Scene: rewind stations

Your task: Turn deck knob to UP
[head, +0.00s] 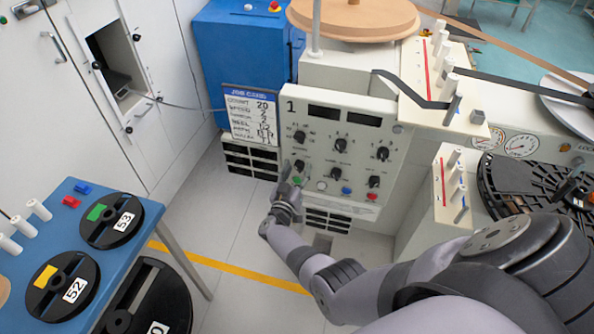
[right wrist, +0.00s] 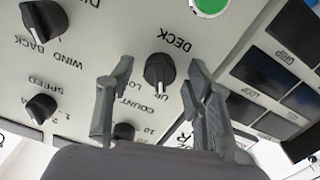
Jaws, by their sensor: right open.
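The deck knob (head: 299,166) is the small black knob at the lower left of the cream panel (head: 395,170) of station 1. The right wrist view shows it upside down, with the DECK label above the knob (right wrist: 160,71). Its pale pointer mark faces down in that view, between lettering on both sides that my fingers partly hide. My right gripper (head: 290,176) is in front of the panel's lower left. Its open fingers (right wrist: 150,75) stand on either side of the knob, the right one closer, with no clear contact. My left gripper is not in view.
A green button (right wrist: 210,4) sits close to the deck knob. Other knobs (right wrist: 41,107) surround it. A job card (head: 250,115) hangs left of the panel.

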